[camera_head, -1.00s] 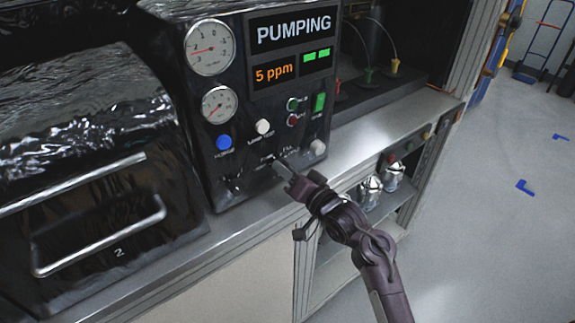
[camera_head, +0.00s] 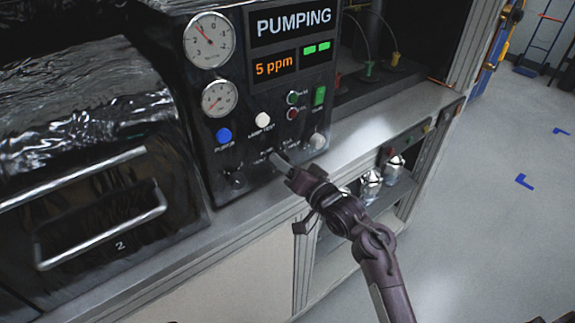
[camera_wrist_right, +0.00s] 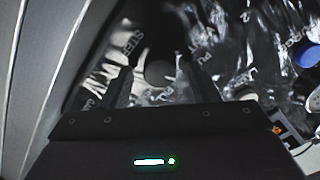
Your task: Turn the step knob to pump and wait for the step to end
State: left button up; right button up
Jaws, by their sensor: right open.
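The black control panel (camera_head: 265,105) faces me, and its display (camera_head: 293,25) reads PUMPING. In the right wrist view, a round grey knob (camera_wrist_right: 158,72) shows between the two open fingers (camera_wrist_right: 157,78), near the word STEP. I cannot tell whether the fingers touch it, or its exact setting. My left gripper is not in view.
Two gauges (camera_head: 209,40) and a blue button (camera_head: 224,135) are on the panel's left side. A dark knob (camera_head: 235,180) sits low left. A chamber door with a metal handle (camera_head: 105,240) stands left. The floor at right is mostly clear.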

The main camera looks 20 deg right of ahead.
jog(key=b+v, duration=0.2)
jog(key=v, duration=0.5)
jog(key=shift+s+d, duration=0.15)
jog(key=shift+s, duration=0.15)
